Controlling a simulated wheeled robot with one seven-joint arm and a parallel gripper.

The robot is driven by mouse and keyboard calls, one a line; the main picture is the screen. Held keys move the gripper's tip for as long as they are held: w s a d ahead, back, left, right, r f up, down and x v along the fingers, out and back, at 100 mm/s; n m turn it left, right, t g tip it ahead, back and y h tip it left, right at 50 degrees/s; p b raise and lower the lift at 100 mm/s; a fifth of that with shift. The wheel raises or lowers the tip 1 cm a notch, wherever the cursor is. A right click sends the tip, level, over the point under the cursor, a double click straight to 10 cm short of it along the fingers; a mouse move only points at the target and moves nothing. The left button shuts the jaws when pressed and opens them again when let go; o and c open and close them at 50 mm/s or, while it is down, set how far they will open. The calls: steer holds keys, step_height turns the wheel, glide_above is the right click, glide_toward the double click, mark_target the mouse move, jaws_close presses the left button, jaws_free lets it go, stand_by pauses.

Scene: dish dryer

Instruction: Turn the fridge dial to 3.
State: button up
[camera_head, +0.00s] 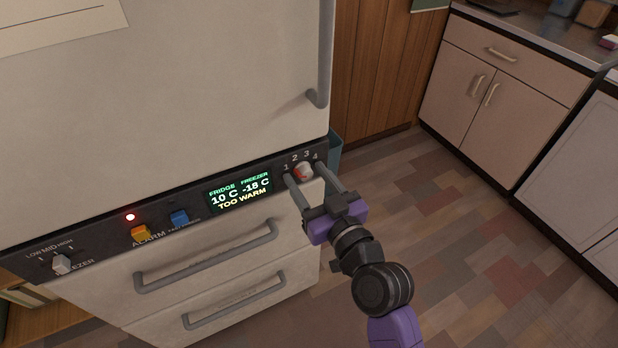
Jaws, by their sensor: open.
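The fridge dial (303,170) is a small pale knob with a reddish mark, at the right end of the dark control panel. The numbers 1, 2, 3 and 4 are printed in an arc around it. Which number it points to is too small to tell. My gripper (304,173) is open, with one finger to the left of the dial and one to the right. I cannot tell whether either finger touches it. The display (240,192) reads fridge 10 C, freezer -18 C and "TOO WARM".
The panel (100,226) also carries a freezer knob (62,263), an orange button (141,233), a blue button (179,218) and a lit red lamp (130,217). Drawer handles (205,262) stick out below. Open floor (450,230) lies to the right, before pale cabinets (500,90).

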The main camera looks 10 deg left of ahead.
jaws_close()
steer(key=shift+m, duration=0.4)
steer(key=m+p, duration=0.1)
steer(key=m, duration=0.2)
steer(key=m+p, duration=0.2)
steer(key=m, duration=0.2)
steer(key=shift+r+m, duration=0.1)
steer(key=shift+m, duration=0.2)
steer(key=m+p, duration=0.1)
steer(key=m, duration=0.3)
steer(key=shift+s+p, duration=0.1)
steer(key=shift+p, duration=0.2)
steer(key=shift+m+p, duration=0.5)
steer(key=shift+m, duration=1.1)
